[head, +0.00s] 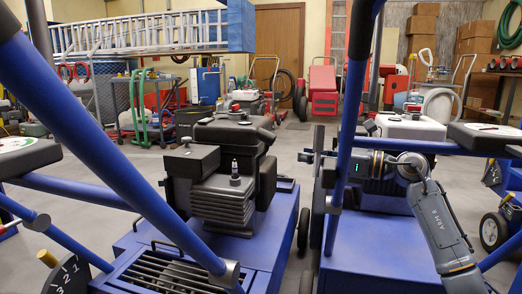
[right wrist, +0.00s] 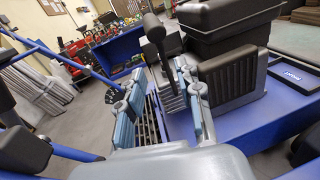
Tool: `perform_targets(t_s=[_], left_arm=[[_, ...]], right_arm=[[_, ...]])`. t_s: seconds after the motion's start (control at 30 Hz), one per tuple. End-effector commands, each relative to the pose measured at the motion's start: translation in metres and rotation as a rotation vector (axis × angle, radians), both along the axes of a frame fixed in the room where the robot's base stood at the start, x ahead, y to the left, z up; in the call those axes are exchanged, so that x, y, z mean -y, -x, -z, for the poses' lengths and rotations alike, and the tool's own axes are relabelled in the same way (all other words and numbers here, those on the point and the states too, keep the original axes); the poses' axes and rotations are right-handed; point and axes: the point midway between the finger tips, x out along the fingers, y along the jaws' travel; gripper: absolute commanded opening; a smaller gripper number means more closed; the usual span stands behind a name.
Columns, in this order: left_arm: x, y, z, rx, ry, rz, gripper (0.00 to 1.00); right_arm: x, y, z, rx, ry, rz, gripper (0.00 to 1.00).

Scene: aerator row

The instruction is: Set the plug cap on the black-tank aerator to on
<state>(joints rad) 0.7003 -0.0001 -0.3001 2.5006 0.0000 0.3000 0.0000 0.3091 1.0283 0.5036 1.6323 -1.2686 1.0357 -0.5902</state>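The black-tank aerator (head: 225,200) stands in the middle of the head view on a blue deck. A small spark plug with a pale tip (head: 235,168) stands upright on its finned engine. I cannot make out a separate plug cap in the head view. My right gripper (head: 316,158) reaches in from the right, apart from the black engine and partly behind a blue bar. In the right wrist view its two fingers (right wrist: 160,72) are spread. A dark rod with a thick head (right wrist: 155,30) shows between them; I cannot tell whether they touch it. My left gripper is not in view.
A second blue aerator with a white tank (head: 411,126) stands at the right. Thick blue handlebar tubes (head: 115,145) cross the head view. In the right wrist view a black finned engine (right wrist: 232,75) is close on the right. Grey floor shows farther back.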

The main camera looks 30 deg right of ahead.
Motion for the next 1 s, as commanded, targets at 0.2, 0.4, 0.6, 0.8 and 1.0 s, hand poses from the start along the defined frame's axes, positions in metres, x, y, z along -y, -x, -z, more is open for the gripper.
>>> perform_targets(t_s=[0.2, 0.4, 0.6, 0.8, 1.0], left_arm=[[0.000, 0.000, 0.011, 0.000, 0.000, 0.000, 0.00], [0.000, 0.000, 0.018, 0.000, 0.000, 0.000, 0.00], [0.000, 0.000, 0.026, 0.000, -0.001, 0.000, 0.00], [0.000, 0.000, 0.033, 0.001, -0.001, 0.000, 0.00], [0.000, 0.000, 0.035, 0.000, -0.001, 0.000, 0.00]], right_arm=[[-0.016, -0.028, 0.000, 0.004, 0.000, -0.001, 0.35], [-0.031, -0.054, 0.000, 0.005, -0.001, -0.001, 0.35], [-0.046, -0.079, 0.001, 0.005, -0.002, -0.001, 0.35], [-0.057, -0.099, 0.001, 0.002, -0.002, -0.001, 0.35], [-0.061, -0.107, 0.000, 0.001, 0.001, -0.001, 0.35]])
